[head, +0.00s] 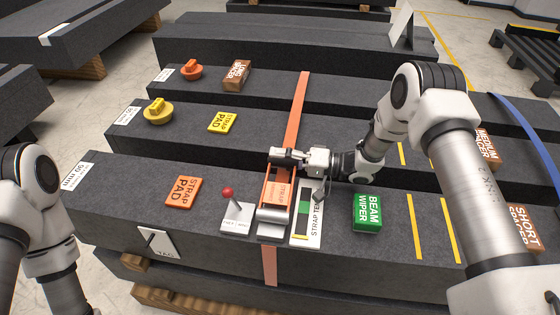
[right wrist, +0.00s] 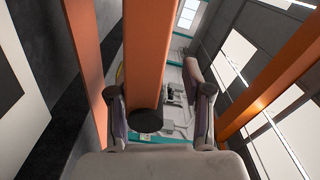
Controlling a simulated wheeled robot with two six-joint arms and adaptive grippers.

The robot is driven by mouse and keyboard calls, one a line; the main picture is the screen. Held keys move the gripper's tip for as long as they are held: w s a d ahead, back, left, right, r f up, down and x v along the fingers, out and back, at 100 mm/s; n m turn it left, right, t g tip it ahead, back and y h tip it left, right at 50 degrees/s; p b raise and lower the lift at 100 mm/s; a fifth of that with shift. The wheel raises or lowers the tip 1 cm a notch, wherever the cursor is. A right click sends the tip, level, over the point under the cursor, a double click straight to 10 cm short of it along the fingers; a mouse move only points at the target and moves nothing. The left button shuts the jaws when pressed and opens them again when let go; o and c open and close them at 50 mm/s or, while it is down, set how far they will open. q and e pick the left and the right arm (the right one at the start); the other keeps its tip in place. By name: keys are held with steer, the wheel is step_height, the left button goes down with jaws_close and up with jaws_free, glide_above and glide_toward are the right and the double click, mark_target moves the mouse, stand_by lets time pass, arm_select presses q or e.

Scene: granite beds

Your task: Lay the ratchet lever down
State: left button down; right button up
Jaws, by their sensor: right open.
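The ratchet (head: 274,212) sits on the front granite beam, on the orange strap (head: 297,105). Its orange lever (head: 266,183) stands raised from the body. My right gripper (head: 279,155) is at the top of the lever, reaching in from the right, and hides part of it. In the right wrist view its two fingers (right wrist: 160,110) are apart, with an orange bar (right wrist: 150,55) running up between them. I cannot tell whether the fingers touch it. My left arm shows at the left edge of the head view, but its gripper is out of frame.
A strap tension gauge (head: 307,215) and a green beam wiper (head: 367,212) lie right of the ratchet. A red-knobbed lever box (head: 237,216) stands close at its left. An orange strap pad (head: 183,192) lies farther left. Gaps separate the stepped beams.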

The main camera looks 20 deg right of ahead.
step_height(320, 180, up, 9)
steer(key=c, duration=0.5)
steer(key=shift+r, duration=0.25)
jaws_close()
steer(key=s+d+r+n+t+h+p, duration=0.1)
steer(key=s+d+r+n+h+p, duration=0.15)
steer(key=s+n+h+p, duration=0.4)
steer(key=s+d+r+n+h+p, duration=0.2)
steer(key=s+r+n+h+p, duration=0.15)
steer(key=s+n, duration=0.55)
steer(key=w+a+f+n+p, duration=0.2)
steer(key=w+a+f, duration=0.2)
steer(key=w+f, duration=0.5)
steer(key=shift+w, duration=1.05)
